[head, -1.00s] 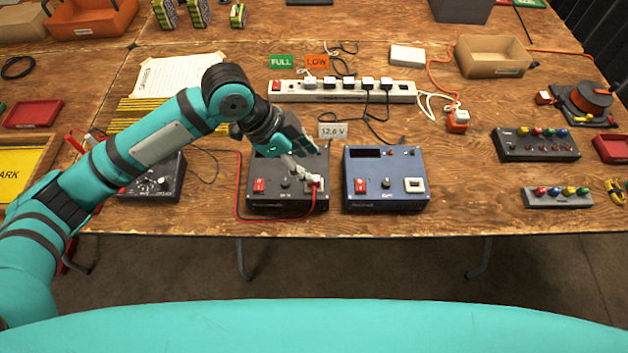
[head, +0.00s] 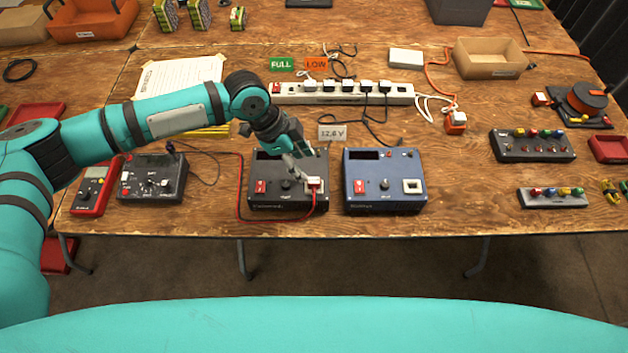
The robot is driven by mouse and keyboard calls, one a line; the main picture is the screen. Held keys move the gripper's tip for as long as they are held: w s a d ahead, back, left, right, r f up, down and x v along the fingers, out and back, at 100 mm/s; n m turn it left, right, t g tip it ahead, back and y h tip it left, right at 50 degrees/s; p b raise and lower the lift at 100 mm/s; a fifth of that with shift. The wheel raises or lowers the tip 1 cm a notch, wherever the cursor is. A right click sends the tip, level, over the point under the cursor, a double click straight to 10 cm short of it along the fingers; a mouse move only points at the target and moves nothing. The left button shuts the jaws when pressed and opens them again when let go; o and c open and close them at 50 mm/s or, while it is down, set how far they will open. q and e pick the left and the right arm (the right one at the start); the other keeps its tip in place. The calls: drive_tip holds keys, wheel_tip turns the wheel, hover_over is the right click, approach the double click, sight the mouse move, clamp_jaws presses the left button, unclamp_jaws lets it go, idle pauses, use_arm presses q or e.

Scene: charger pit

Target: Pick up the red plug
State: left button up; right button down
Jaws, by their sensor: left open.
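A red plug (head: 313,188) sits at the white-framed socket on the front right of the black charger box (head: 268,169). A red cable (head: 237,190) runs from it around the front and left of the box. My left gripper (head: 302,176) is open, pointing down just above and behind the plug. Its fingertips are small here, and I cannot tell whether they touch the plug. The gripper hides part of the charger's top. My right gripper is not in view.
A blue charger box (head: 385,180) stands close on the right, with an empty-looking socket. A power strip (head: 342,93) lies behind, and a label card (head: 332,132) reads 12.6 V. A red meter (head: 94,186) and a black control box (head: 151,178) are at left.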

sight(310, 180)
use_arm(q)
drive_tip(key=shift+d+f, duration=0.2)
drive_tip(key=shift+f, duration=0.35)
drive_tip(key=shift+s+d+f+p, duration=0.1)
drive_tip(key=shift+s+f+p, duration=0.05)
drive_tip(key=shift+f+p, duration=0.2)
drive_tip(key=x, duration=0.2)
drive_tip(key=p+x, duration=0.1)
drive_tip(key=shift+s+f, duration=0.25)
drive_tip(key=shift+f, duration=0.1)
drive_tip(key=shift+d+f, duration=0.1)
drive_tip(key=shift+f, duration=0.3)
clamp_jaws()
